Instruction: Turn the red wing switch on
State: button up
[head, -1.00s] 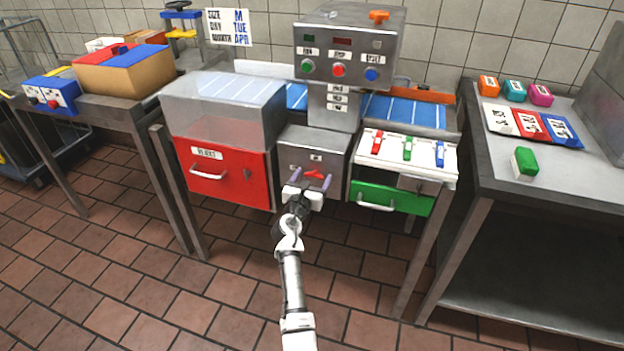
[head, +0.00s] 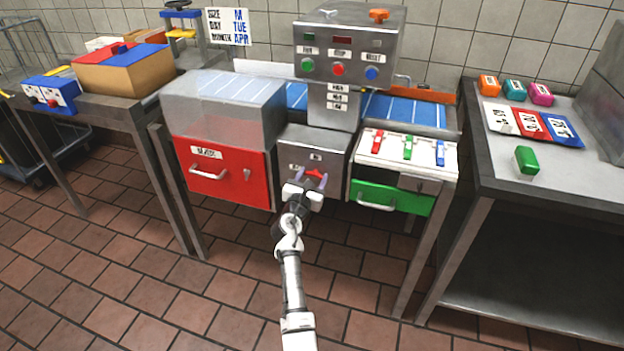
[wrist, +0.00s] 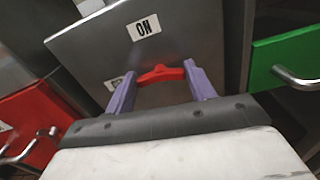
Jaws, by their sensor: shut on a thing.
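The red wing switch (head: 316,174) sits on the front of the grey metal box (head: 310,142) in the middle of the machine. In the wrist view the red wing switch (wrist: 160,74) lies between my two purple fingers, its wing ends meeting their inner sides. My gripper (head: 311,177) is shut on it, and it also shows in the wrist view (wrist: 161,85). A white "ON" label (wrist: 145,27) is above the switch. A second label (wrist: 114,82) by the left finger is partly hidden.
A red drawer (head: 221,178) with a handle is left of the box. A green drawer (head: 391,199) with a handle is to the right, below several coloured switches. A control panel (head: 347,50) with several buttons stands above. The tiled floor in front is clear.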

jog(key=m+b, duration=0.1)
jog(key=m, duration=0.3)
jog(key=shift+f+b, duration=0.2)
jog(key=shift+b, duration=0.2)
jog(key=m+b, duration=0.2)
jog(key=m, duration=0.2)
jog(key=m+b, duration=0.3)
jog(key=m, duration=0.2)
jog(key=shift+d+f, duration=0.15)
jog(key=shift+m+b, duration=1.25)
jog(key=shift+m, duration=0.55)
jog(key=o, duration=1)
jog(key=shift+s, duration=0.1)
